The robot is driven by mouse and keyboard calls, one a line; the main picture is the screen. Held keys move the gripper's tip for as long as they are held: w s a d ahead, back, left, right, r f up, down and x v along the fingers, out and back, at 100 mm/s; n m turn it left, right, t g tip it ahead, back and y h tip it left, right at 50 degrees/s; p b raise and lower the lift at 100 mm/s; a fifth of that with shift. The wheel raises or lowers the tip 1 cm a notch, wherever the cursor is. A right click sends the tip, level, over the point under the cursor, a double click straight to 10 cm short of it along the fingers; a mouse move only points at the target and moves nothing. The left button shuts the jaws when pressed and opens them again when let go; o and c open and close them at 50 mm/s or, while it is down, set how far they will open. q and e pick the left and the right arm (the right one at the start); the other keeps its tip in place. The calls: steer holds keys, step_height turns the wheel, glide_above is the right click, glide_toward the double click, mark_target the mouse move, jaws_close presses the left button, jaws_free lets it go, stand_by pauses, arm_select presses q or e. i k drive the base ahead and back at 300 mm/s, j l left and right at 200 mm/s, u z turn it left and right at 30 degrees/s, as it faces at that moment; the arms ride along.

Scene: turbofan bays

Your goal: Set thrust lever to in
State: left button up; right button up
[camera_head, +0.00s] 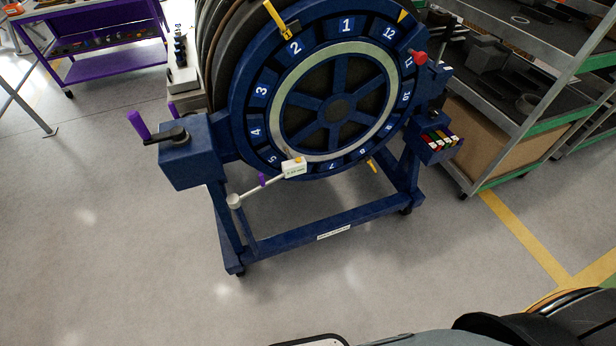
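A blue stand (333,229) holds a large blue wheel (248,95) with numbered white labels around its rim. No part is marked as the thrust lever, so I cannot tell which one it is. A purple upright handle (138,124) on a dark crank arm sits on the blue box (190,160) at the left. A red knob (419,57) sits at the wheel's right side. A yellow lever (275,18) is at the upper rim, and a smaller yellow piece (371,165) is at the lower rim. Neither gripper is in view.
A thin rod (262,184) with a white tag (294,167) extends in front of the wheel's lower part. A purple workbench (110,62) is at the upper left. Grey shelving (528,108) stands at the right. The floor in front of the stand is clear.

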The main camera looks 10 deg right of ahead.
mark_target(452, 21)
steer(key=k+z, duration=0.15)
steer(key=z, duration=1)
steer(key=i+l+z, duration=0.15)
steer(key=i, duration=0.4)
steer(key=i+l+z, duration=0.1)
steer(key=i, duration=0.5)
